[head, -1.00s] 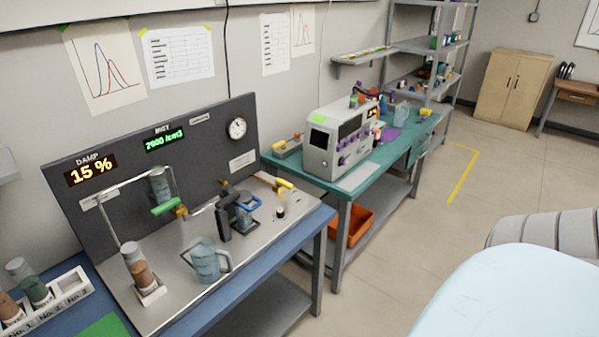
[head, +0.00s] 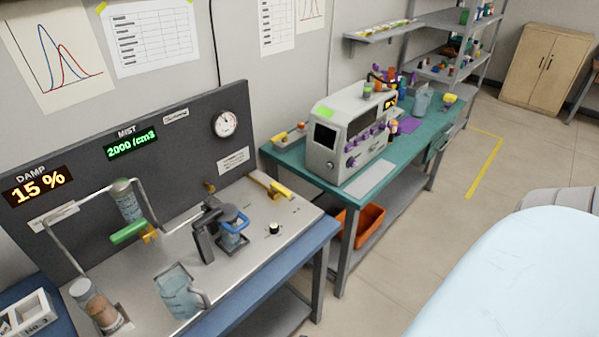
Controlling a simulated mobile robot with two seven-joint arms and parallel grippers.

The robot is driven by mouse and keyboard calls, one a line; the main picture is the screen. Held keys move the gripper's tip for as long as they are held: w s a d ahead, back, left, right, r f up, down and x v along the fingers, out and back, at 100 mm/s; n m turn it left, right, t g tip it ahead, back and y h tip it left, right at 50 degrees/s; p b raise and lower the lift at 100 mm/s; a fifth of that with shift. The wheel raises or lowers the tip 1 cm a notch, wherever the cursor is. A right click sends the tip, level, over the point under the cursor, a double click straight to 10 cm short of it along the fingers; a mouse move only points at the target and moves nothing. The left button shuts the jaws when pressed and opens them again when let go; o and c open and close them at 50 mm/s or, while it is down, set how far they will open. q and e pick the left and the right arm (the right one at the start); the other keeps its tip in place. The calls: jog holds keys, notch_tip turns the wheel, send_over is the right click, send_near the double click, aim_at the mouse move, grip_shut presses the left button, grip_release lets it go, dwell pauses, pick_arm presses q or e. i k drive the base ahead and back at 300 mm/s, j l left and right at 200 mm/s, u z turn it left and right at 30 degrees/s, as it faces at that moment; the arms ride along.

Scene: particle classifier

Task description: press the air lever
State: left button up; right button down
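A lever with a yellow handle (head: 280,191) sits at the back right of the metal bench plate (head: 290,215), by the dark panel. A green handle (head: 129,231) sticks out below a clear, upright cylinder (head: 127,204) at the left of the plate. A blue ring-shaped handle (head: 236,218) is on a small dark device in the middle. No readable label tells me which of these is the air lever. Neither of my grippers is in view.
A clear jug (head: 178,296) stands at the plate's front, beside a brown-filled tube (head: 97,303). The dark panel (head: 185,150) carries displays and a round gauge (head: 227,124). A teal bench (head: 290,160) with a white machine (head: 345,135) stands beyond.

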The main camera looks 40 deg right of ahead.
aim_at(275, 187)
jog(key=i+l, duration=0.15)
jog(key=l, duration=0.25)
jog(key=i+l, duration=0.2)
jog(key=l, duration=0.15)
jog(key=i+l, duration=0.15)
jog(key=l, duration=0.25)
jog(key=z, duration=0.05)
